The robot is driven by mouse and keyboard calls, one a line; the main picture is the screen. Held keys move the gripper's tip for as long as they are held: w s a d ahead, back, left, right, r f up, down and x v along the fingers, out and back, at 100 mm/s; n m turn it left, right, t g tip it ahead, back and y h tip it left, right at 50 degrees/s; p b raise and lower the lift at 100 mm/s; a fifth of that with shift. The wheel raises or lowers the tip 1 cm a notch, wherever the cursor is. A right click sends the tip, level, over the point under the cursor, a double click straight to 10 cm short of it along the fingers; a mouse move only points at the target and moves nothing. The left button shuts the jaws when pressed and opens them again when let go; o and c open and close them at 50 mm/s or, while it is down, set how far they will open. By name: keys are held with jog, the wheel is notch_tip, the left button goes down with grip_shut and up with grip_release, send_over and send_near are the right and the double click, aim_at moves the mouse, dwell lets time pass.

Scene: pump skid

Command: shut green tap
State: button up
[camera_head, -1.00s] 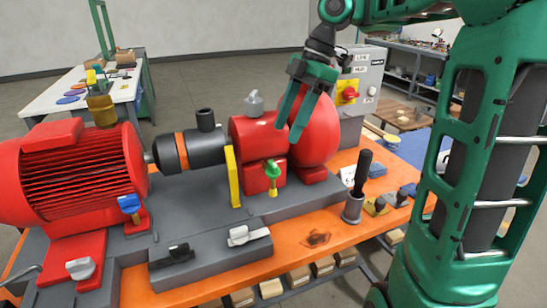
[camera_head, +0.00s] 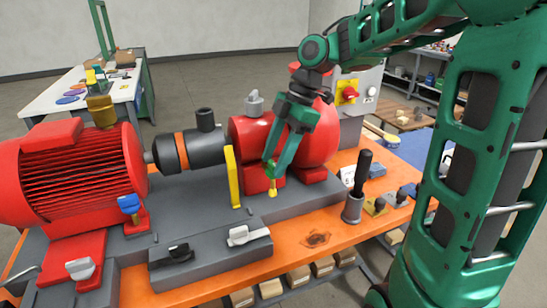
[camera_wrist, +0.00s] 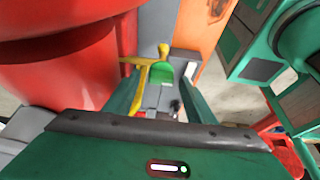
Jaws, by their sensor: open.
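The green tap (camera_wrist: 162,72) shows its green handle and yellow body between my gripper's fingers in the wrist view. In the head view its yellow lower part (camera_head: 272,189) shows just under my fingertips, in front of the red pump, and my fingers hide most of its handle. My gripper (camera_head: 275,162) points down at the tap. It is open, with one finger on each side of the handle. I cannot tell whether either finger touches it.
The red pump (camera_head: 251,131) stands right behind my fingers. A yellow guard (camera_head: 233,177) stands to the left. A blue tap (camera_head: 130,204) is farther left. A black-handled tool in a grey cup (camera_head: 353,208) stands to the right on the orange bench (camera_head: 205,285).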

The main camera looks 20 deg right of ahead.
jog(key=c, duration=1)
jog(key=shift+c, duration=0.2)
jog(key=shift+m, duration=0.4)
jog(key=m+t, duration=0.2)
jog(key=m, duration=0.2)
jog(key=shift+s+r, duration=0.1)
jog(key=shift+s, duration=0.05)
jog(key=m+t+h, duration=0.1)
jog(key=m, duration=0.3)
jog(key=shift+s+a, duration=0.1)
jog(key=m+h, duration=0.1)
jog(key=m, duration=0.1)
jog(key=m+t, duration=0.1)
jog(key=m, duration=0.2)
jog(key=shift+a+h, duration=0.15)
jog(key=shift+h, duration=0.25)
jog(key=m, duration=0.2)
jog(key=m+h, duration=0.1)
jog(key=m, duration=0.1)
jog(key=shift+a+t+h, duration=0.1)
jog(key=shift+t+h, duration=0.2)
